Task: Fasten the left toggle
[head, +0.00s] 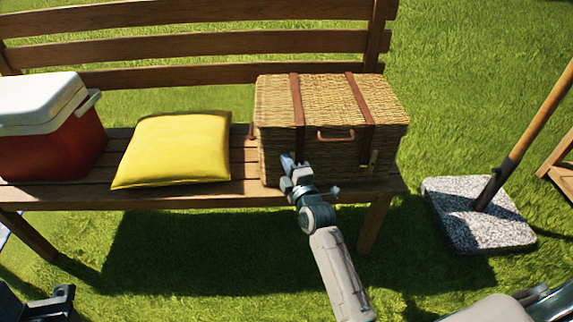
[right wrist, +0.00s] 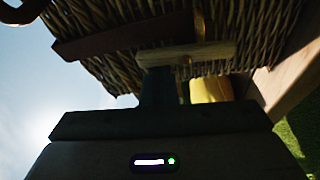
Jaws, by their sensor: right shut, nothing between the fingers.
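The wicker basket (head: 335,85) stands shut on the bench, with a left strap (head: 297,100) and a right strap (head: 361,100) over its lid and front. My right gripper (head: 287,161) is shut and empty at the front, by the left strap's lower end. In the right wrist view, its dark fingers (right wrist: 158,88) meet or nearly meet one end of a pale wooden toggle bar (right wrist: 205,53). The brown strap (right wrist: 115,37) runs beside the bar; I cannot tell whether they touch. The gripper hides this toggle in the head view. My left gripper (head: 65,300) is partly visible at the lower left.
The basket's handle (head: 335,136) is between the straps. A yellow cushion (head: 178,148) and a red cooler (head: 50,145) stand to the left on the bench (head: 200,195). A stone base (head: 470,225) with a pole is on the grass at right.

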